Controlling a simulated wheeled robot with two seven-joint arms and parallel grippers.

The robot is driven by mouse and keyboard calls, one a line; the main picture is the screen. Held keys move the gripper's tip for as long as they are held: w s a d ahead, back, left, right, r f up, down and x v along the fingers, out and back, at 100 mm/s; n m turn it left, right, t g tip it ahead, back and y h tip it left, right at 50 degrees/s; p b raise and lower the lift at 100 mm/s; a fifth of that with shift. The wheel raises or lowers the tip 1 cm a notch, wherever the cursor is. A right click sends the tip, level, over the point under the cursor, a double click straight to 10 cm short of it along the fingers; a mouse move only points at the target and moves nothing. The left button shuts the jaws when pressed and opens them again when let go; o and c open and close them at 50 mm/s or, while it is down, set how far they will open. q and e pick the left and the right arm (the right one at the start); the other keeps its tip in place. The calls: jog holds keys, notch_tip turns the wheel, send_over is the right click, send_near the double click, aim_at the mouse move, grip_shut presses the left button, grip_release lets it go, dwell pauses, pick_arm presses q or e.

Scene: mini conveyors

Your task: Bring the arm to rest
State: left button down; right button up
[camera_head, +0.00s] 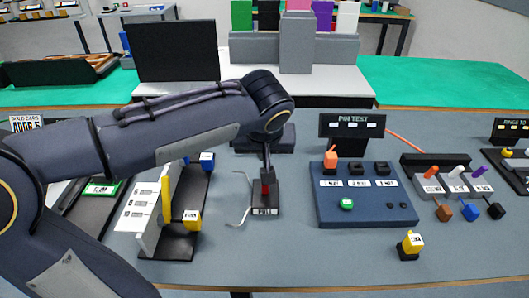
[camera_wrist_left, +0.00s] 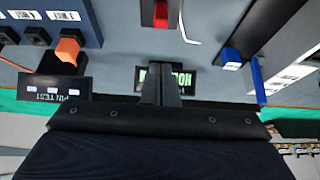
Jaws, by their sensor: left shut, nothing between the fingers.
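My left arm (camera_head: 190,125) reaches in from the left across the table. My left gripper (camera_head: 267,168) points down above a red handle (camera_head: 266,188) on a dark base marked PULL (camera_head: 265,211). In the left wrist view its fingers (camera_wrist_left: 160,72) are shut together with nothing between them. The red handle (camera_wrist_left: 161,14) shows beyond the fingertips, at the top edge, and looks apart from them. A small screen with green letters (camera_wrist_left: 183,80) is partly hidden behind the fingers. My right gripper is in neither view.
A blue pin-test panel (camera_head: 365,208) with an orange plug (camera_head: 330,158) stands right of the handle. A white stand with yellow and blue parts (camera_head: 147,215) is close on the left. A yellow block (camera_head: 411,242) sits at front right. The front middle of the table is clear.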

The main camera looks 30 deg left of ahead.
pick_arm(q)
jog(key=shift+s, duration=0.1)
jog(key=s+d+m+h+p, duration=0.2)
jog(key=s+h+p, duration=0.4)
jog(key=s, duration=1.2)
jog(key=m+p, duration=0.1)
jog(key=p, duration=0.3)
jog(key=shift+s+r+t, duration=0.3)
jog(key=shift+s+r, duration=0.05)
